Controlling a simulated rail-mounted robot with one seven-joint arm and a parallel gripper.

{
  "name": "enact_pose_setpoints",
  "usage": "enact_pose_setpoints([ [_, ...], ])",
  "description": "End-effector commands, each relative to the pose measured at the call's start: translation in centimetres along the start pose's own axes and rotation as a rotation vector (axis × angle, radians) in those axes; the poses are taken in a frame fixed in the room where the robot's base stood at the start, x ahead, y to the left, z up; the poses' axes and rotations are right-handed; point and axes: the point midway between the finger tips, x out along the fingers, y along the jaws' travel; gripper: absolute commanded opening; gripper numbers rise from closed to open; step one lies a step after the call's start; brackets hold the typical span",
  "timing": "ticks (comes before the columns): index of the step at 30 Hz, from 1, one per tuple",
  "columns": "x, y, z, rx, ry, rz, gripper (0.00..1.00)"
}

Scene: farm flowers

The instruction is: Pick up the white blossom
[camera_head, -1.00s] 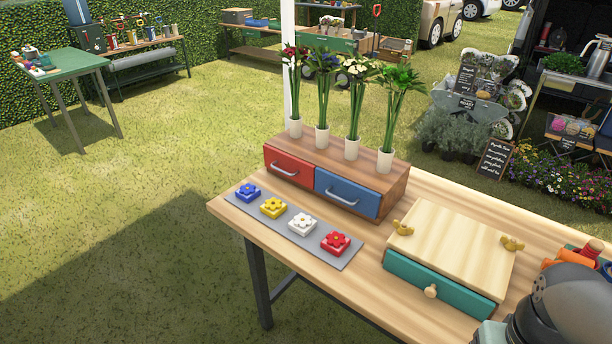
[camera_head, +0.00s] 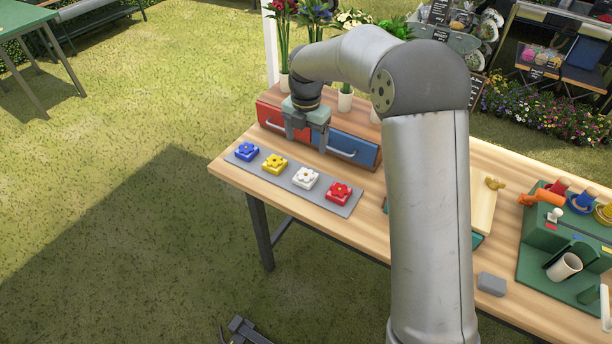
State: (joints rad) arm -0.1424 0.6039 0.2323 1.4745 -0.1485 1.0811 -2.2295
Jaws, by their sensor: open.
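The white blossom (camera_head: 305,179) is a small white flower with a yellow centre on a white square base. It sits third from the left on a grey mat (camera_head: 262,172), between a yellow blossom (camera_head: 274,164) and a red blossom (camera_head: 339,192). A blue blossom (camera_head: 247,151) is at the left end. My gripper (camera_head: 306,143) is open and empty, pointing down. In the picture it shows above and behind the white blossom, in front of the drawer box.
A wooden box with a red drawer (camera_head: 269,117) and a blue drawer (camera_head: 348,146) stands behind the mat, with vases of flowers on top. My arm hides much of the teal-drawer box. A green tool stand (camera_head: 545,236) and a grey block (camera_head: 492,284) are at the right.

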Motion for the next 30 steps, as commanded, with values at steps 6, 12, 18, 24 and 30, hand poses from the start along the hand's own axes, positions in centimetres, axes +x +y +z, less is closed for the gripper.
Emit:
enact_pose_setpoints([
  [6,4.8,-0.1,-0.1,0.001,0.004,-0.004,0.78],
  [12,8.0,-0.1,0.0,0.002,0.001,-0.002,0.78],
  [18,9.2,0.0,0.0,0.003,0.001,-0.002,0.78],
  [24,12.0,0.2,0.3,0.003,0.001,-0.003,0.78],
  [30,13.9,0.2,0.4,0.004,0.000,0.000,0.78],
])
